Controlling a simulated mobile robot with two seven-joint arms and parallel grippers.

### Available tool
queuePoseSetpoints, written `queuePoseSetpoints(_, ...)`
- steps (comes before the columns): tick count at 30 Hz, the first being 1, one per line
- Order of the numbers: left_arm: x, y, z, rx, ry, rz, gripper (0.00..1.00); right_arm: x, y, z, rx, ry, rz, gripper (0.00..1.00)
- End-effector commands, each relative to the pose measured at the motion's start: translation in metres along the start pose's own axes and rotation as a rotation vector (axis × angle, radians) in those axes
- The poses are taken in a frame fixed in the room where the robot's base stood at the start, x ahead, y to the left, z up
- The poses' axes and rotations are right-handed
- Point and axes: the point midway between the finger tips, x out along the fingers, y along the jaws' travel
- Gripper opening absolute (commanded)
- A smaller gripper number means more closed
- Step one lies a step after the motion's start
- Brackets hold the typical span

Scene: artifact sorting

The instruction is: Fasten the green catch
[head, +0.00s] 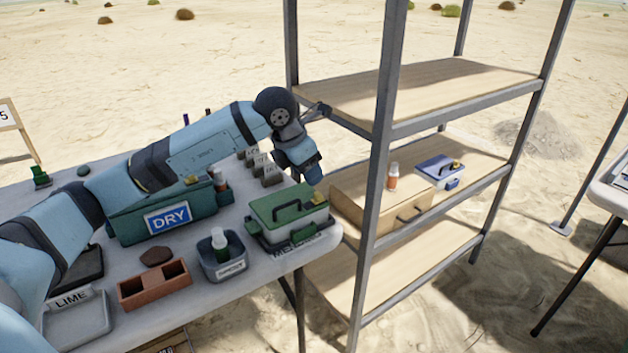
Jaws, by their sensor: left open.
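A case with a green lid (275,205), a dark handle and a pale body sits at the right end of the white table. A green catch (303,235) shows small at its front side; I cannot tell whether it is fastened. Another green part shows at its left end (252,225). My left gripper (313,177) hangs pointing down just above the far right corner of the case, open and apparently empty. Its fingertips are small and dark, and I cannot tell whether they touch the lid. My right gripper is out of view.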

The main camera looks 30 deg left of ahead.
Motion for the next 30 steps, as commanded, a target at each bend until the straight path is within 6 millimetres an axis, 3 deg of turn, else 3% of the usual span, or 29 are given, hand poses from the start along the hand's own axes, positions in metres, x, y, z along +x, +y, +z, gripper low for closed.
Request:
queuePoseSetpoints(3,-0.03,0.001,0.001,0.001,-0.002,0.002,0.47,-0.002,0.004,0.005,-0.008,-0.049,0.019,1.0)
queuePoseSetpoints(10,-0.061,0.0,0.001,0.0,0.0,-0.001,0.47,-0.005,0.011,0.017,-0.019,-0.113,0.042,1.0)
queuePoseSetpoints(30,-0.068,0.0,0.0,0.001,0.0,-0.001,0.47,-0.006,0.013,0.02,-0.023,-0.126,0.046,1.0)
